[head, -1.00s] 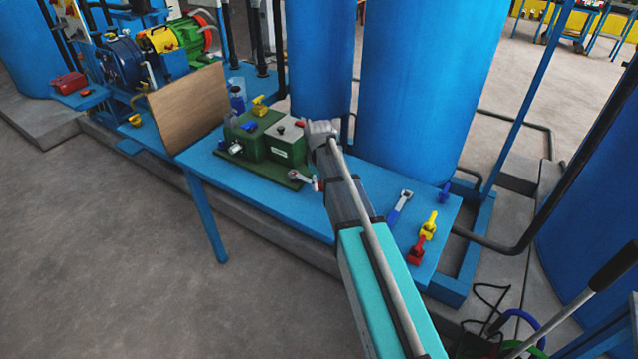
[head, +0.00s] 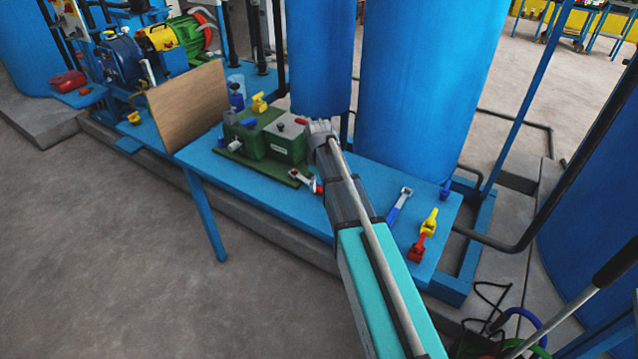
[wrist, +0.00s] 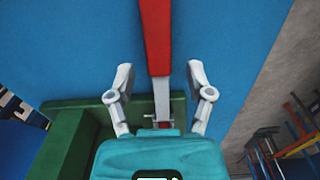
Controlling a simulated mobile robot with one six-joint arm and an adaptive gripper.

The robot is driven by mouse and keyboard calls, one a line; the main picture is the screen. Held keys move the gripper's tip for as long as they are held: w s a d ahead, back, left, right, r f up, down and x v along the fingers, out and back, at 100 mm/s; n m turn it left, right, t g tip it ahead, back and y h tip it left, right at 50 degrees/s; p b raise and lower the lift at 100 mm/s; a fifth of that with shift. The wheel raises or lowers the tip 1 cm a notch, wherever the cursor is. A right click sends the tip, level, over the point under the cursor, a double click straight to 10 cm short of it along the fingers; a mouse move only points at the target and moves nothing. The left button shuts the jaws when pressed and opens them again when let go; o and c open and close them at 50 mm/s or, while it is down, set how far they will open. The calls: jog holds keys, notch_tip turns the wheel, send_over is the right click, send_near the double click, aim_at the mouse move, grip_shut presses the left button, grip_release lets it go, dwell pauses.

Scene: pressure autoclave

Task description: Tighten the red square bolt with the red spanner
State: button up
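The red spanner (wrist: 155,38) has a red handle and a grey shaft. In the wrist view it runs down the middle, between the two grey fingers of my gripper (wrist: 158,78). The fingers are spread, with a gap on each side of the spanner. A small red piece (wrist: 164,125) shows at its lower end, apparently the red square bolt; its fit with the jaw is unclear. In the head view the spanner's grey head (head: 299,177) lies by the front edge of the green block (head: 285,143); my arm hides part of its handle and my fingertips.
The blue table (head: 345,222) also holds a blue spanner (head: 399,206), a yellow piece (head: 430,222) and a red piece (head: 417,248) at right. A brown board (head: 190,107) stands at left. Large blue tanks (head: 425,90) rise behind the table.

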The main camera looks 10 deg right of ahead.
aim_at(319, 188)
jog(key=shift+r, duration=0.15)
dwell(0.3)
notch_tip(319, 188, up, 8)
jog(key=p, duration=0.8)
dwell(0.9)
jog(key=r+p, duration=0.2)
jog(key=w+r+p, duration=0.1)
jog(key=shift+a, duration=0.4)
jog(key=shift+f, duration=0.1)
notch_tip(319, 188, down, 8)
jog(key=b, duration=0.8)
jog(key=shift+f, duration=0.2)
jog(key=shift+f, duration=0.1)
dwell(0.4)
jog(key=shift+d+f+b, duration=0.1)
jog(key=shift+f+b, duration=2.4)
jog(key=shift+b, duration=0.25)
